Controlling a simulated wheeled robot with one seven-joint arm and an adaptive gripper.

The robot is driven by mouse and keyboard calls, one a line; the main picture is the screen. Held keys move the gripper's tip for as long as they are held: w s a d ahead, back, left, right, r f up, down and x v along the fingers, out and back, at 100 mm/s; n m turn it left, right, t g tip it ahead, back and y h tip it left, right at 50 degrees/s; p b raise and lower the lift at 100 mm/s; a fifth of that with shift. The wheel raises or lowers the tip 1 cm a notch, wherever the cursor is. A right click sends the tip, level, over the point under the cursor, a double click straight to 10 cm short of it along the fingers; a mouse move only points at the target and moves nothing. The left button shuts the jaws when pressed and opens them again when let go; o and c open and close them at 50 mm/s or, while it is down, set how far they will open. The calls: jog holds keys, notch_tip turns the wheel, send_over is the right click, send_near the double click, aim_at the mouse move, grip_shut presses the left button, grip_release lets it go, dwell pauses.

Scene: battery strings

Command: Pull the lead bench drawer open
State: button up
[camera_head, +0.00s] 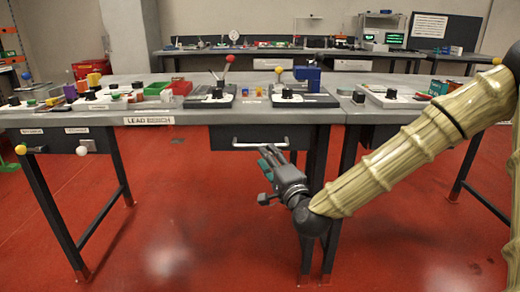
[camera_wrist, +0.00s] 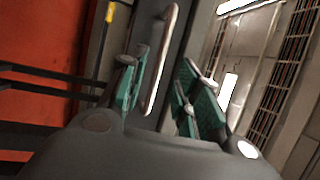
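The lead bench (camera_head: 190,117) has a "LEAD BENCH" label on its front edge. A dark drawer (camera_head: 222,134) sits under its top and looks shut. Its pale bar handle (camera_head: 245,146) runs across the drawer front. My gripper (camera_head: 270,153) is just below and in front of the handle in the head view. In the wrist view my gripper (camera_wrist: 166,66) is open, with green-padded fingers either side of the handle (camera_wrist: 160,65). The handle shows in the gap, beyond or level with the fingertips; I cannot tell which. No contact is visible.
Control boxes with levers (camera_head: 290,97), coloured bins (camera_head: 178,88) and small parts stand on the bench top. Bench legs (camera_head: 317,180) stand below and beside my gripper. The red floor (camera_head: 180,220) in front is clear. Another bench (camera_head: 290,52) stands behind.

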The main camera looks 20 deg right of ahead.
jog(key=shift+b+x, duration=0.55)
jog(key=shift+x, duration=2.65)
grip_shut()
